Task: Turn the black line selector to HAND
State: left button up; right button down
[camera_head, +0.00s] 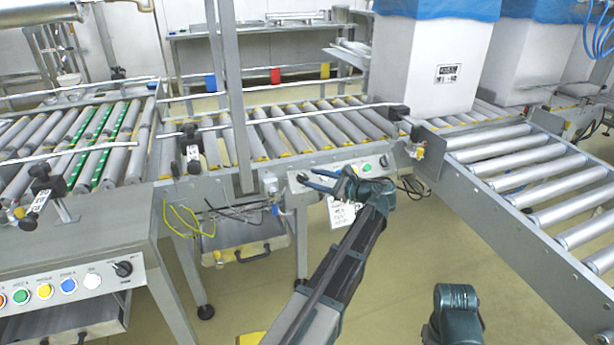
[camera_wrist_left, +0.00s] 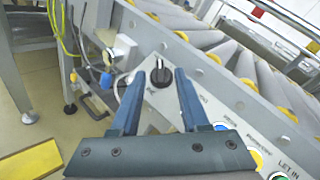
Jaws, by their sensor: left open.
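A black selector knob (camera_wrist_left: 161,76) sits on the light control panel (camera_head: 340,172) at the front of the middle conveyor. In the left wrist view it shows between the two fingers of my left gripper (camera_wrist_left: 160,84). The fingers are open, one on each side of the knob, with no clear contact visible. In the head view my left gripper (camera_head: 308,179) is at the left end of this panel, and the knob is hard to make out there. The small lettering around the knob is too blurred to read surely. My right gripper is out of view.
Push buttons, including a green one (camera_head: 367,167), lie farther right on the same panel. Another panel at lower left has coloured buttons and a separate black knob (camera_head: 122,268). Cables (camera_head: 240,212) hang left of the gripper. A roller conveyor (camera_head: 540,185) stands at right.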

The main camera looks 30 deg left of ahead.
pick_arm(q)
jog(key=p+v, duration=0.1)
jog(key=v, duration=0.8)
jog(key=shift+d, duration=0.4)
jog(key=s+d+f+n+g+h+p, duration=0.1)
jog(key=s+d+f+n+h, duration=0.3)
jog(key=s+d, duration=0.45)
jog(key=s+d+f+n+g+h+p, duration=0.1)
jog(key=s+d+f+n+h, duration=0.2)
jog(key=s+d+f+h, duration=0.5)
jog(key=s+d+f+n+h+p, duration=0.2)
jog(key=s+d+f+n+h, duration=0.1)
jog(key=s+d, duration=0.55)
notch_tip(320, 180, up, 38)
jog(key=a+p, duration=0.1)
jog(key=p, duration=3.6)
jog(key=shift+s+a, duration=0.25)
jog(key=shift+s, duration=0.15)
jog(key=shift+f, duration=0.15)
